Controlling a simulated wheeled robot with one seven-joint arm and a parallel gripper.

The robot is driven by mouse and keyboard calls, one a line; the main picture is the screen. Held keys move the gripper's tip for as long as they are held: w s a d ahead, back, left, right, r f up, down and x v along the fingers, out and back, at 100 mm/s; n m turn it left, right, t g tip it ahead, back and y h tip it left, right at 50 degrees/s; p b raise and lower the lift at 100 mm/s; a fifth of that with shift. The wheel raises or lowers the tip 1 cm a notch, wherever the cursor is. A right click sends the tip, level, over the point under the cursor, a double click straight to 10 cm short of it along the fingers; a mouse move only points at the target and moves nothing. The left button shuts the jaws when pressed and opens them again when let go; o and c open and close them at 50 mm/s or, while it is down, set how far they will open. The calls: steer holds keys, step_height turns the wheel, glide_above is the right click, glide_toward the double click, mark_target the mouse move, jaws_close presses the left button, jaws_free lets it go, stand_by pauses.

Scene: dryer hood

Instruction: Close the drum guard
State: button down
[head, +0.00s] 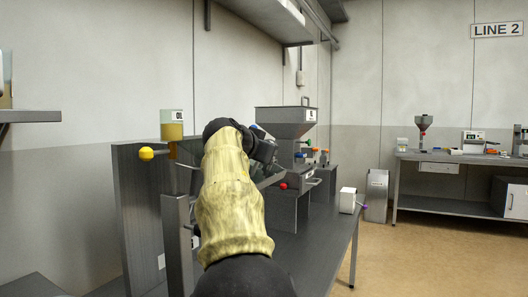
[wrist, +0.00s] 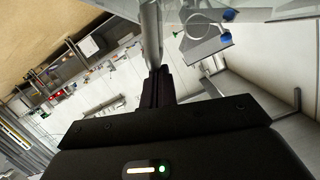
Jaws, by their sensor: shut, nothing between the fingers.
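My gripper shows in the wrist view as dark fingers (wrist: 158,80) that are shut with nothing between them. A grey metal bar (wrist: 151,35) runs up the picture just beyond the fingertips; I cannot tell if they touch it. A clear, pale panel (wrist: 262,12) crosses the top right of the wrist view and may be the drum guard. In the head view my yellow-sleeved arm reaches to the machine, and its dark wrist (head: 262,148) is left of the grey hopper (head: 286,122). The fingertips and most of the drum area are hidden there, so the guard's position is unclear.
A grey upright panel (head: 142,215) with a yellow knob (head: 146,153) and an amber container (head: 172,126) stand left of my arm. A red knob (head: 283,186) sits below the hopper. A white box (head: 347,200) is at the bench's right edge. Open floor lies to the right.

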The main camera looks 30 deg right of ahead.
steer(key=s+a+r, duration=0.6)
steer(key=a, duration=0.1)
steer(key=shift+a, duration=0.35)
steer(key=shift+w+r, duration=0.1)
stand_by(0.4)
steer(key=shift+a, duration=0.1)
